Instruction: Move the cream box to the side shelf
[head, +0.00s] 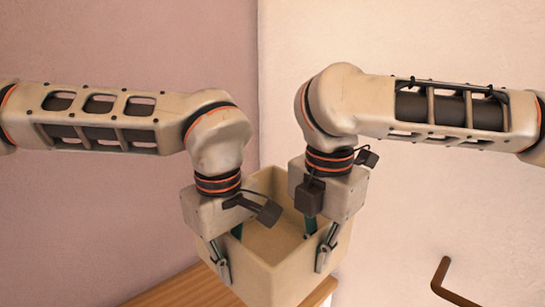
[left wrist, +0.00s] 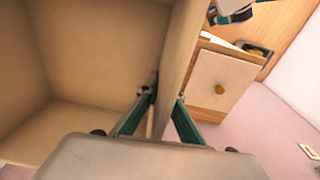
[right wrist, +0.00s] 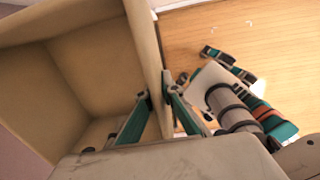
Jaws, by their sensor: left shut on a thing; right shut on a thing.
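The cream box (head: 266,274) is an open-topped, deep box in the lower middle of the head view, between my two arms. My left gripper (head: 229,248) is shut on its left wall, one finger inside and one outside. My right gripper (head: 318,240) is shut on its right wall in the same way. The box interior looks empty in the left wrist view (left wrist: 85,55) and the right wrist view (right wrist: 90,70). The box's underside is hidden, so I cannot tell whether it touches anything below. I cannot identify the side shelf.
A wooden surface (head: 178,291) lies below the box; it also shows broad in the right wrist view (right wrist: 285,45). The left wrist view shows a wooden cabinet with a pale, round-knobbed front (left wrist: 222,82) above a pinkish floor (left wrist: 265,125). A brown bent bar (head: 443,283) is at lower right.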

